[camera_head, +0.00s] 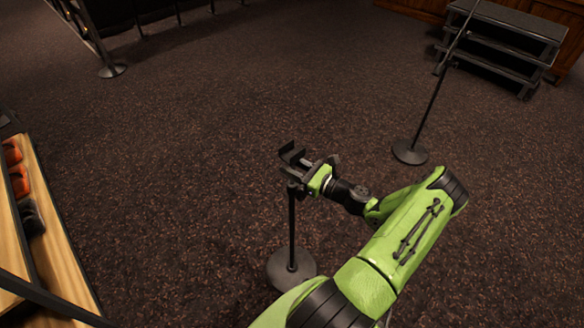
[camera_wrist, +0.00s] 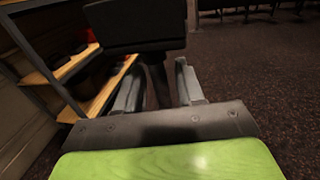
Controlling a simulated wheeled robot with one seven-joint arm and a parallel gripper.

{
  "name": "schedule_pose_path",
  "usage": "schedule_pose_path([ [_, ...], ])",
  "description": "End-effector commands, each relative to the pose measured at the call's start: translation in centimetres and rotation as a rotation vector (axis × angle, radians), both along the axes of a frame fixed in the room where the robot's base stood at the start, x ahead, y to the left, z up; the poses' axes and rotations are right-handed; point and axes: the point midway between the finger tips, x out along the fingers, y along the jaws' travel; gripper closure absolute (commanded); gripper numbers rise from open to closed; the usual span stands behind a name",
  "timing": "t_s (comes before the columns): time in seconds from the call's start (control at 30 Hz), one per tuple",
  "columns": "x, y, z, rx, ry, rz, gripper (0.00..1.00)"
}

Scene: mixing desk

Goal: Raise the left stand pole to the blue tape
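The left stand has a round dark base (camera_head: 291,268) and a thin upright black pole (camera_head: 292,235) in the head view. My gripper (camera_head: 297,168) is at the top of this pole. In the wrist view my two grey fingers (camera_wrist: 158,88) are apart, one on each side of a dark upright part of the stand (camera_wrist: 157,78). A narrow gap seems to show beside it, so I see no clear grip. A wide dark block (camera_wrist: 135,27) sits above the fingers. No blue tape shows in either view.
A second stand (camera_head: 410,151) with a slanted upper rod stands at the right. Wooden shelves (camera_head: 45,225) with orange and dark items are at the left. Dark steps (camera_head: 500,45) are at the top right. The carpet between is clear.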

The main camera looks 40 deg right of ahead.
Motion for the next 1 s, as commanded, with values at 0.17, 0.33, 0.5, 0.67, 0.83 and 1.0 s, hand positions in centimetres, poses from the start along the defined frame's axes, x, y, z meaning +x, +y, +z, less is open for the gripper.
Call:
schedule_pose_path([
  [0.17, 0.4, 0.1, 0.0, 0.0, 0.0, 0.0, 0.62],
  [0.33, 0.4, 0.1, 0.0, 0.0, 0.0, 0.0, 0.72],
  [0.5, 0.3, 0.1, 0.0, 0.0, 0.0, 0.0, 0.98],
  [0.67, 0.3, 0.1, 0.0, 0.0, 0.0, 0.0, 1.0],
  [0.83, 0.3, 0.0, 0.1, -0.001, 0.0, 0.0, 1.0],
  [1.0, 0.3, -0.9, 1.5, -0.003, -0.002, -0.002, 1.0],
])
